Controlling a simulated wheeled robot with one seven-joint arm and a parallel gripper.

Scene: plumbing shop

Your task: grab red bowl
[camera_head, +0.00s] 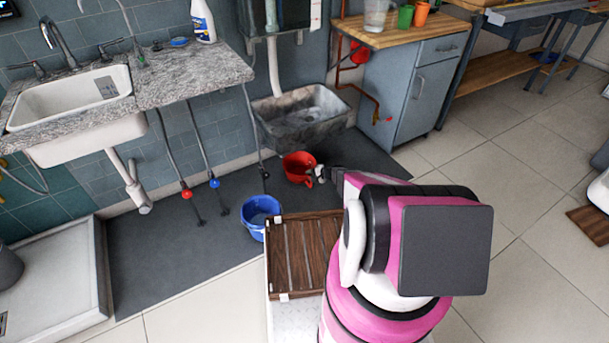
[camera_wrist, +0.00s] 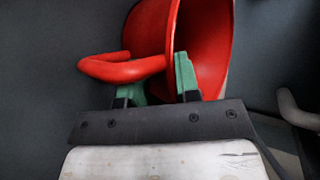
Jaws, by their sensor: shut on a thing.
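The red bowl (camera_head: 297,167) is above or on the dark grey floor mat, in front of the stone basin; I cannot tell whether it touches the mat. In the wrist view the bowl (camera_wrist: 150,28) is tilted on its side, with its rim and a looped red handle (camera_wrist: 125,68) toward me. My gripper (camera_head: 318,173) reaches the bowl's right side. In the wrist view my gripper's green-tipped fingers (camera_wrist: 160,80) are shut on the bowl at its handle and rim. The exact contact is partly hidden.
A blue bucket (camera_head: 260,214) stands just left of a slatted wooden board (camera_head: 303,258). The stone basin (camera_head: 300,115) is behind the bowl, and a grey cabinet (camera_head: 425,95) stands at the right. The grey mat (camera_head: 165,250) is clear at the left.

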